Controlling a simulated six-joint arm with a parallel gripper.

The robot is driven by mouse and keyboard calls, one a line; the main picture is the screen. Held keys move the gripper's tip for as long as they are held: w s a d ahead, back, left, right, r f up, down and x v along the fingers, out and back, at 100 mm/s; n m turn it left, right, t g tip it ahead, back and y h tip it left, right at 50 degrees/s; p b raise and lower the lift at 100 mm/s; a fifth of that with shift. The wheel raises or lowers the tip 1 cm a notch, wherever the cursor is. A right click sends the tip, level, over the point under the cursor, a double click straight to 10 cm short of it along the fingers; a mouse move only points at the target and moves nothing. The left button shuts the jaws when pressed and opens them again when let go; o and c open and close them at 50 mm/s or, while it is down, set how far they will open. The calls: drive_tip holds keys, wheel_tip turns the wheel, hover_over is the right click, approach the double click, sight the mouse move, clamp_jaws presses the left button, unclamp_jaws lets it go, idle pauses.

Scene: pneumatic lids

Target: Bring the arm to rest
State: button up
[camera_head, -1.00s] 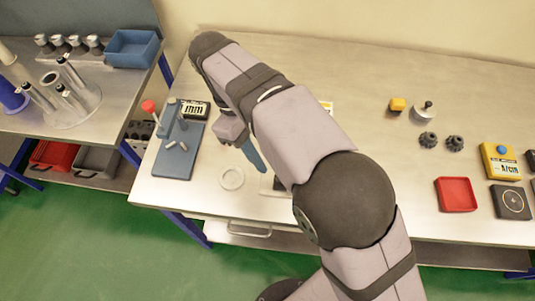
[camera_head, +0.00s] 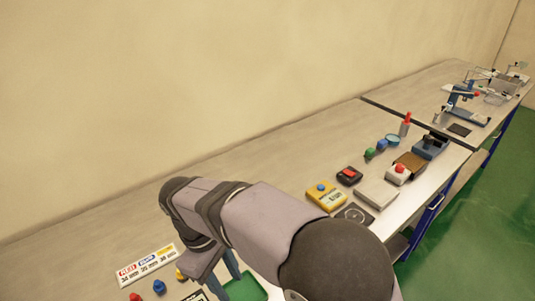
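My gripper (camera_head: 238,276) is at the lower left of the head view, pointing down at the end of my bent arm. Its blue-grey fingers show only in part, over or beside a green tray (camera_head: 247,291) on the bench. The picture's lower edge and my arm hide part of this area. I cannot tell whether the fingers are apart or together, and I see nothing clearly held.
A label strip (camera_head: 147,265) and small red, blue and yellow pieces lie left of my gripper. Right of my arm are a yellow meter box (camera_head: 325,195), a black plate (camera_head: 355,214) and a grey box (camera_head: 377,193). The bench behind my arm is bare.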

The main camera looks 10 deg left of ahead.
drive_tip(key=w+d+f+m+y, duration=0.2)
drive_tip(key=d+m, duration=0.6)
drive_tip(key=d, duration=1)
drive_tip(key=s+d+f+m, duration=0.4)
drive_tip(key=s+d+m, duration=0.15)
drive_tip(key=d, duration=0.55)
wheel_tip(320, 180, down, 7)
drive_tip(key=b, duration=0.7)
drive_tip(key=shift+a+r+m+y, duration=0.15)
drive_tip(key=shift+a+m+y, duration=0.15)
drive_tip(key=shift+m+y, duration=0.15)
